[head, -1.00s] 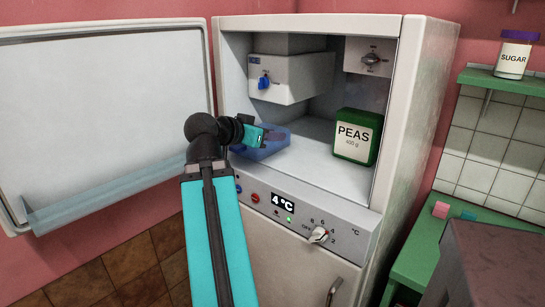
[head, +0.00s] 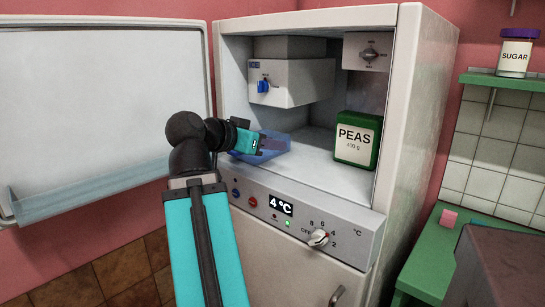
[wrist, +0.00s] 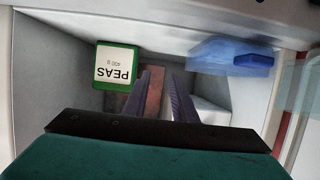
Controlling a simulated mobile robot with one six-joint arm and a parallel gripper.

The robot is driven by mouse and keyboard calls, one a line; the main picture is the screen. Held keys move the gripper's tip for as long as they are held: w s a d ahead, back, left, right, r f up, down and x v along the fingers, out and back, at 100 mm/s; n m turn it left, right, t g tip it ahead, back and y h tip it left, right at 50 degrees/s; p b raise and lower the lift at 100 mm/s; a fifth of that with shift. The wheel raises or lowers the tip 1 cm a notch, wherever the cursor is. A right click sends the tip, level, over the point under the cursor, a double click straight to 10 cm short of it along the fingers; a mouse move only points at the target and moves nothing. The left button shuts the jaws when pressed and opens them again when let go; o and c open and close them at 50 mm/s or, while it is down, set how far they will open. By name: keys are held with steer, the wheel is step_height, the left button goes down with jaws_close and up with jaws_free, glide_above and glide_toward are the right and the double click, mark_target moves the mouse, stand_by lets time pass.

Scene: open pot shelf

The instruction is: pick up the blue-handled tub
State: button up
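The blue see-through tub (head: 262,158) sits on the floor of the open fridge, near its front left side. It is partly hidden behind my gripper in the head view. In the wrist view the tub (wrist: 210,52) shows at the upper right, blurred, with a darker blue handle (wrist: 253,60). My gripper (head: 274,143) is over the tub in the head view; I cannot tell whether they touch. In the wrist view my gripper (wrist: 162,78) has its two fingers apart with nothing held, and the tub is off to one side of them.
A green PEAS box (head: 357,139) stands to the right on the fridge floor. A white box with a blue knob (head: 264,86) hangs above the tub. The open fridge door (head: 100,110) is at the left. A control panel (head: 305,227) runs below the opening.

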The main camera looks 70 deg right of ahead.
steer(key=shift+s+a+r+b, duration=0.1)
steer(key=shift+s+a+b, duration=0.15)
steer(key=shift+a+b, duration=0.35)
steer(key=shift+s+a+r+b, duration=0.1)
steer(key=shift+s+a+b, duration=0.2)
steer(key=shift+a, duration=0.45)
steer(key=shift+s+a+b, duration=0.25)
steer(key=shift+a+b, duration=0.15)
steer(key=shift+a, duration=0.3)
steer(key=shift+w, duration=0.1)
